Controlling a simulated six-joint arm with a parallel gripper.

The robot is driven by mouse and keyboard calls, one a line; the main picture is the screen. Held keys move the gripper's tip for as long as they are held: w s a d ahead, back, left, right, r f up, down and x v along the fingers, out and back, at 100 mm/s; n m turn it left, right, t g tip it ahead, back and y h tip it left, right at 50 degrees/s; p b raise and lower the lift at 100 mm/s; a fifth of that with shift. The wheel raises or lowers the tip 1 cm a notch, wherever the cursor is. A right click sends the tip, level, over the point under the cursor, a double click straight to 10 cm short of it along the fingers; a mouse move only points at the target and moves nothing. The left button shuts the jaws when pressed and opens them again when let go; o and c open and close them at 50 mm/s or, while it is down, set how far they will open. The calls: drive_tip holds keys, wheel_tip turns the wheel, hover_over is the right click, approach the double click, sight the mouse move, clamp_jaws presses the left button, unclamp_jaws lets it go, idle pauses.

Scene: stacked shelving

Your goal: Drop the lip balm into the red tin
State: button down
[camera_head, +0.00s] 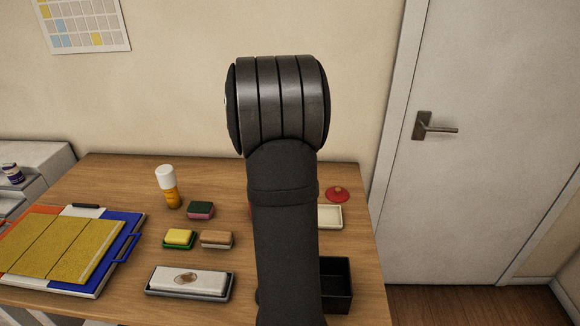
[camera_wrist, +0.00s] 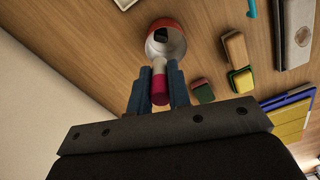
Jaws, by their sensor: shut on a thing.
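My gripper (camera_wrist: 157,88) is shut on the lip balm, a small pink stick with a paler end (camera_wrist: 159,84), held between its blue fingers in the wrist view. The red tin (camera_wrist: 168,22) stands open just beyond the fingertips, with a pale inner wall and a dark patch inside. The lip balm's far end overlaps the tin's near rim in the picture; I cannot tell its height above it. In the head view my arm hides the gripper and the lip balm, and only a sliver of red (camera_head: 249,209) shows beside it.
A red lid (camera_head: 338,194) and a cream tray (camera_head: 330,216) lie right of my arm, with a black box (camera_head: 337,283) nearer.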

drive_tip(key=shift+a+f, duration=0.1)
drive_tip(key=shift+f, duration=2.9)
drive_tip(key=c, duration=1.3)
unclamp_jaws()
drive_tip(key=shift+o, duration=0.2)
drive_tip(key=shift+r, duration=0.1)
wheel_tip(320, 180, up, 17)
drive_tip(key=shift+r, duration=0.15)
wheel_tip(320, 180, down, 15)
drive_tip(key=shift+f, duration=0.1)
drive_tip(key=shift+f, duration=0.1)
